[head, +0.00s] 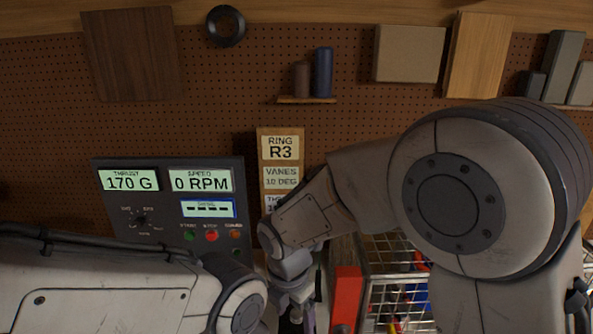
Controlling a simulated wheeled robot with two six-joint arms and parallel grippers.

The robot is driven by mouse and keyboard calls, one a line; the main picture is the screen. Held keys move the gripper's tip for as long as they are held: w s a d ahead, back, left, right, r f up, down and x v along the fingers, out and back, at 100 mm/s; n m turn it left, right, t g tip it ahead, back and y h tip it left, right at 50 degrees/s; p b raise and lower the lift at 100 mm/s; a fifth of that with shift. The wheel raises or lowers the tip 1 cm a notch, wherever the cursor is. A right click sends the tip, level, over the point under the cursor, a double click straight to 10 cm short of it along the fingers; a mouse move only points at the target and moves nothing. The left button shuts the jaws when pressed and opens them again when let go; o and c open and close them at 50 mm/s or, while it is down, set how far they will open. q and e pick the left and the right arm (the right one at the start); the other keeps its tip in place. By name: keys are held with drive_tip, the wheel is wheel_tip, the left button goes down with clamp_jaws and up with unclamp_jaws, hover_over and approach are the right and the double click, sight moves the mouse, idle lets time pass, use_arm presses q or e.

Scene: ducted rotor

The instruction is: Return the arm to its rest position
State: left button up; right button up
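My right arm (447,196) comes in from the right and fills much of the right half of the head view. It reaches toward the middle, with its wrist (300,222) bent downward. My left arm (100,285) lies across the lower left, its end at the bottom middle. The fingertips of both grippers are out of sight, below the picture edge or behind the arm links. I cannot tell what, if anything, either one holds.
A control panel (165,170) reads thrust 170 G and speed 0 RPM. A card (281,147) reads ring R3, vanes 10 deg. A wire basket (395,255) with coloured items and a red block (346,297) stand close to the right arm. A pegboard (235,100) closes off the back.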

use_arm(q)
wheel_tip(320, 180, down, 12)
drive_tip(key=b, duration=1.1)
drive_tip(key=shift+r, duration=0.25)
use_arm(e)
drive_tip(key=s+d+f+m, duration=0.2)
drive_tip(key=s+f+m, duration=0.1)
drive_tip(key=s+m, duration=0.6)
drive_tip(key=s+d+f+m+g+y, duration=0.1)
drive_tip(key=s+d+f+m, duration=0.2)
drive_tip(key=s+m, duration=0.6)
drive_tip(key=shift+d+f+m+y, duration=0.25)
drive_tip(key=shift+f+m+y, duration=0.05)
drive_tip(key=shift+m, duration=0.9)
use_arm(q)
drive_tip(key=shift+s, duration=0.15)
